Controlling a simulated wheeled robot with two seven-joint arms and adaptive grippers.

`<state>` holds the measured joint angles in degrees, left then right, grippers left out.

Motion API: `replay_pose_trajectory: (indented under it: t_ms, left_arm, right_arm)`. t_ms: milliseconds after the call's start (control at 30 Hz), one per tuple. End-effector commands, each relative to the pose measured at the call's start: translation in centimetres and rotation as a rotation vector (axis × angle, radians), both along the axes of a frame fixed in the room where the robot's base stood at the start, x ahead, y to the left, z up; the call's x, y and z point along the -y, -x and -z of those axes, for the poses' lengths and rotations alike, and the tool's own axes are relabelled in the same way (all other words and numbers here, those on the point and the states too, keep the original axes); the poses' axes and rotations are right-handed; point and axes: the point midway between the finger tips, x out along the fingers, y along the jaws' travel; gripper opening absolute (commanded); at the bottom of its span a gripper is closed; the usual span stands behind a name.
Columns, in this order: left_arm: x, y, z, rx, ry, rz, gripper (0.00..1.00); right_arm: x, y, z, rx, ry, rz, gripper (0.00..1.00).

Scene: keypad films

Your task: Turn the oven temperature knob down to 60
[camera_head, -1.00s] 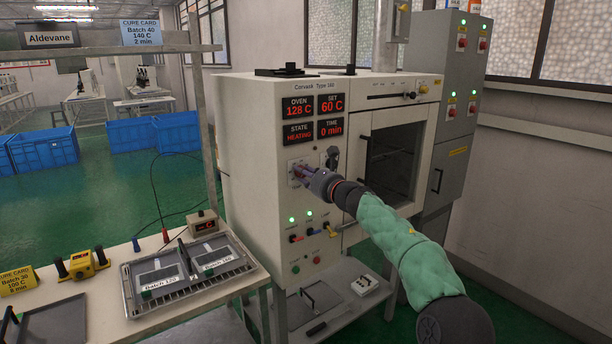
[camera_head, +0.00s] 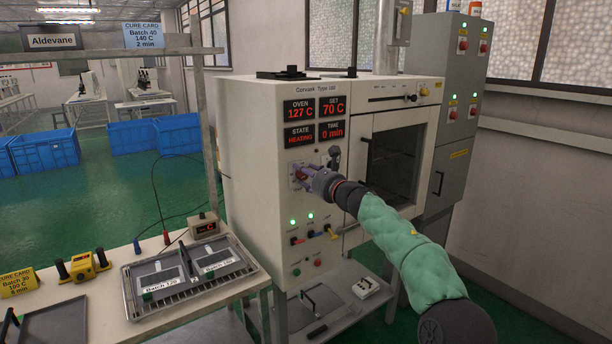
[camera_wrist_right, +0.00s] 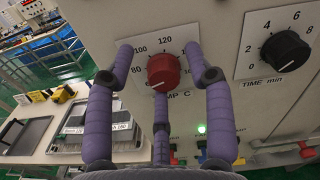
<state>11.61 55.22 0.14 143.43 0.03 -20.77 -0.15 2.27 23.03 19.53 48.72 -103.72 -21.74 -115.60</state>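The red temperature knob (camera_wrist_right: 163,72) sits on a white dial plate marked 80, 100 and 120 in the right wrist view. Its white pointer line points to the lower left; the lower part of the scale is hidden. In the head view the oven (camera_head: 262,135) has displays reading OVEN 127 C, SET (camera_head: 334,106) 70 C, STATE HEATING and TIME 0 min. My right gripper (camera_head: 303,176) is at the knob. In the wrist view its purple fingers (camera_wrist_right: 160,48) stand open on both sides of the knob, with visible gaps. My left gripper is not in view.
A black time knob (camera_wrist_right: 285,51) is right of the red knob. Coloured switches (camera_head: 313,234) and lit green lamps are below. A bench (camera_head: 200,310) with a tray (camera_head: 128,292) is at left. A grey cabinet (camera_head: 465,60) stands at right.

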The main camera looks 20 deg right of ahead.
Motion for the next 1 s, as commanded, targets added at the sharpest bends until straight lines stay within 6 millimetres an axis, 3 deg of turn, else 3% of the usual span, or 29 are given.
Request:
replay_pose_trajectory:
  t_ms: [367,1000]
  left_arm:
    - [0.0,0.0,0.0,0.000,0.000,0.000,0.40]
    - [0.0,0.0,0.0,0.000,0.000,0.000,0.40]
  right_arm:
    - [0.4,1.1,0.4,-0.005,0.001,0.000,0.53]
    - [3.1,8.2,0.3,-0.004,0.000,0.001,0.53]
